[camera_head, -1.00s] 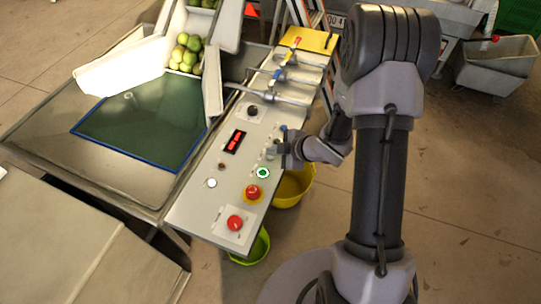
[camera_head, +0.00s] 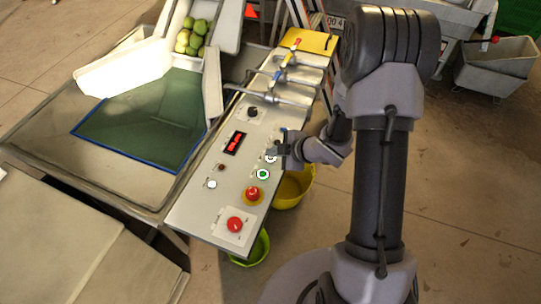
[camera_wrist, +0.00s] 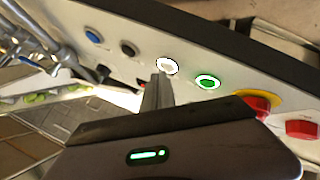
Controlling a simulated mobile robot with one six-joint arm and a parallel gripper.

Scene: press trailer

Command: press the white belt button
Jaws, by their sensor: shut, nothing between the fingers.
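A white button (camera_head: 271,159) with a dark symbol is on the control panel, just above the green button (camera_head: 263,174) in the head view. My gripper (camera_head: 277,150) is shut and empty, with its tip right by the white button. In the wrist view the white button (camera_wrist: 167,66) looks bright, and the closed fingertips (camera_wrist: 163,79) lie just below it in the picture, overlapping its lower edge. I cannot tell whether they touch it. A second, plain white button (camera_head: 212,184) is on the panel's left side.
The panel (camera_head: 205,210) also carries a red display (camera_head: 235,143), a red mushroom button (camera_head: 252,194) on yellow, a red knob (camera_head: 235,224) and a black knob (camera_head: 252,112). Fruit (camera_head: 191,38) lies in the chute above the green belt (camera_head: 140,125). A yellow bucket (camera_head: 293,190) stands below.

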